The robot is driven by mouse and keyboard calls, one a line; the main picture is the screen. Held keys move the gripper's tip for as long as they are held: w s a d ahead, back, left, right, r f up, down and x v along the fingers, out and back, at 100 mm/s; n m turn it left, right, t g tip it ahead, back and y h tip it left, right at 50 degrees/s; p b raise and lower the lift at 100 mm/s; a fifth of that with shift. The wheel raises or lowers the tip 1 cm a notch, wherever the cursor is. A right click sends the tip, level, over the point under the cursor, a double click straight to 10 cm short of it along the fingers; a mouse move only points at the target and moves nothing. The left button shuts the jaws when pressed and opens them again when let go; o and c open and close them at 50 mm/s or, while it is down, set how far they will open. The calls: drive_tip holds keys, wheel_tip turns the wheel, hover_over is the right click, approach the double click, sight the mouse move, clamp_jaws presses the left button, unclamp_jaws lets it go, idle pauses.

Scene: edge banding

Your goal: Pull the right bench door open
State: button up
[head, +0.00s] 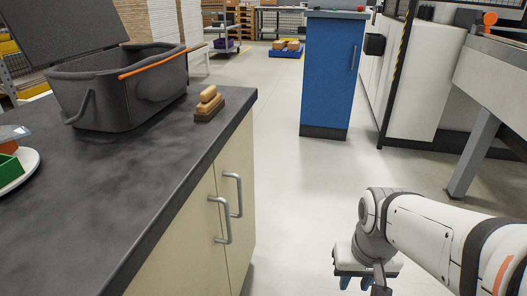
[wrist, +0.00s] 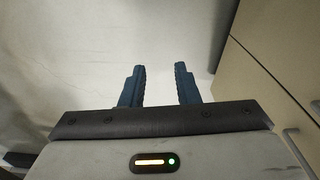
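The bench's right door (head: 240,152) is cream, on the bench front below the dark worktop. It looks closed, flush with the left door (head: 185,245). Its grey bar handle (head: 237,196) stands upright close to the seam, next to the left door's handle (head: 223,222). My gripper (head: 356,282) is in the aisle to the right of the bench, apart from both handles. In the wrist view its two blue fingers (wrist: 160,80) are spread with nothing between them. Cream panels (wrist: 270,60) show at the right there, with part of a handle (wrist: 301,152).
A blue cabinet (head: 330,75) stands farther back. The floor before the bench is clear.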

drive_tip(key=a+f+m+g+y+p, duration=0.1)
drive_tip(key=a+m+g+y+p, duration=0.2)
drive_tip(key=a, duration=0.6)
wheel_tip(320, 180, up, 4)
drive_tip(key=m+t+y+p, duration=0.1)
drive_tip(key=m+t+y, duration=0.7)
drive_tip(key=m+y, duration=0.85)
hover_over(240, 214)
drive_tip(key=shift+w+r+m+h, duration=0.15)
drive_tip(key=shift+w+m+h, duration=0.05)
drive_tip(key=shift+m+h, duration=1)
drive_tip(key=shift+c, duration=0.4)
clamp_jaws()
